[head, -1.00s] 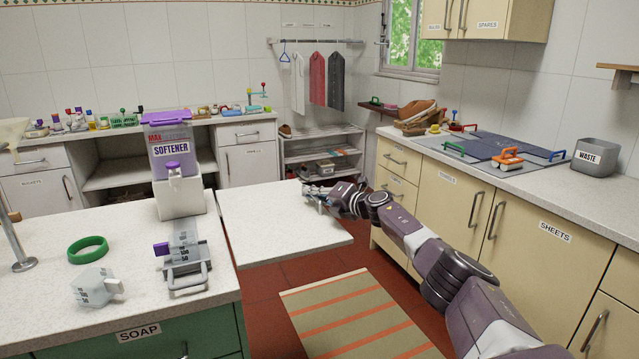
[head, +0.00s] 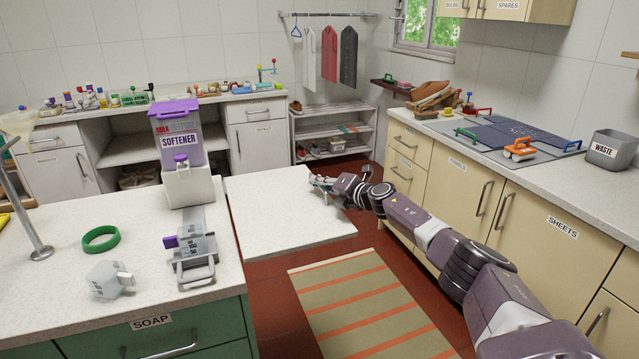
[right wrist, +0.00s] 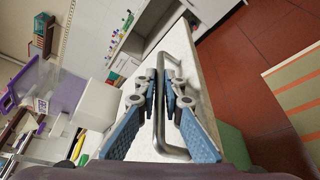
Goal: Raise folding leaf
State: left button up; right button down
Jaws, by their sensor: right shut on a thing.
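The folding leaf (head: 285,215) is a speckled white slab beside the right edge of the soap counter (head: 130,318) in the head view. It looks roughly level with the counter top, and its underside is hidden. My right gripper (head: 322,184) is at the leaf's right edge. In the right wrist view, my right gripper (right wrist: 165,85) has its two blue-padded fingers closed on a grey metal bar handle (right wrist: 158,122) along the leaf's edge. The leaf's white surface (right wrist: 203,85) shows behind the fingers. My left gripper is out of view.
A softener dispenser (head: 180,145), a grey metal holder (head: 195,258), a green ring (head: 100,239) and a small grey block (head: 108,280) stand on the counter. A striped mat (head: 372,305) lies on the red floor. Cream cabinets (head: 460,195) line the right side.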

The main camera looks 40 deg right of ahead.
jog(key=c, duration=2)
grip_release()
jog(key=shift+a+r, duration=0.25)
jog(key=shift+a, duration=0.1)
jog(key=shift+c, duration=0.2)
jog(key=shift+d+f, duration=0.1)
jog(key=shift+s+d, duration=0.1)
jog(key=shift+s, duration=0.25)
jog(key=v, duration=0.9)
jog(key=shift+v, duration=1.2)
